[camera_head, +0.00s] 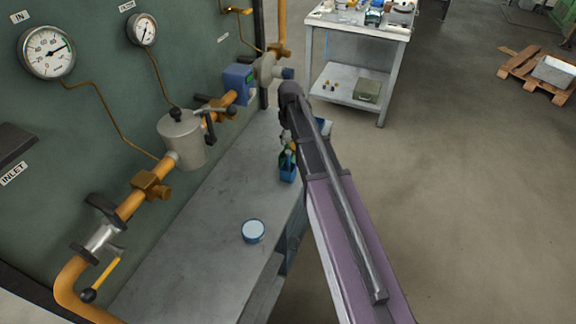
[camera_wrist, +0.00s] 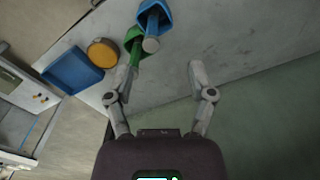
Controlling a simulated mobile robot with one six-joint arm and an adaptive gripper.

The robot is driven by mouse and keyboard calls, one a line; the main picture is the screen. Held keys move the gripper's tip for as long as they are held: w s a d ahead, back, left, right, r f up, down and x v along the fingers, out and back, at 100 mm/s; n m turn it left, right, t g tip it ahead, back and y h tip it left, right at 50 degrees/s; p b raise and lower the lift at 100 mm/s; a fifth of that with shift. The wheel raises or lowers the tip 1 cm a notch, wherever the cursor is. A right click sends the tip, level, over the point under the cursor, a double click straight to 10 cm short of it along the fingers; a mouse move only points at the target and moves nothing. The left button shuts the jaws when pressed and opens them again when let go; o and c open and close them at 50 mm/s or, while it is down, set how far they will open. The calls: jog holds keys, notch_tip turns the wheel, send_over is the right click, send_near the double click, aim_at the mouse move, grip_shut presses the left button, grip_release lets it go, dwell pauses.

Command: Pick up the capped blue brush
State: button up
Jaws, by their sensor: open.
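In the wrist view a blue brush (camera_wrist: 151,43) with a grey round end leans out of a blue cup (camera_wrist: 168,12) at the top of the picture. In the head view the blue cup (camera_head: 288,173) stands on the bench beside my arm, which hides most of my gripper. The brush is too small to make out there.
A blue tray (camera_wrist: 70,70) and a round orange-topped container (camera_wrist: 103,52) lie beside the cups. A round blue-rimmed tin (camera_head: 253,231) sits on the grey bench (camera_head: 200,275). Pipes and a valve body (camera_head: 181,140) run along the wall. A white table (camera_head: 355,45) stands behind.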

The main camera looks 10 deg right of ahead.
aim_at(288, 151)
jog(key=w, duration=0.2)
jog(key=shift+w+n, duration=0.4)
jog(key=shift+f, duration=0.1)
notch_tip(288, 151, down, 8)
jog(key=b, duration=0.8)
jog(key=shift+f+b, duration=0.25)
jog(key=shift+b, duration=0.1)
jog(key=shift+f, duration=0.1)
jog(key=shift+s+d+f+b, duration=0.1)
jog(key=shift+f+b, duration=2.4)
jog(key=shift+b, duration=0.1)
grip_shut()
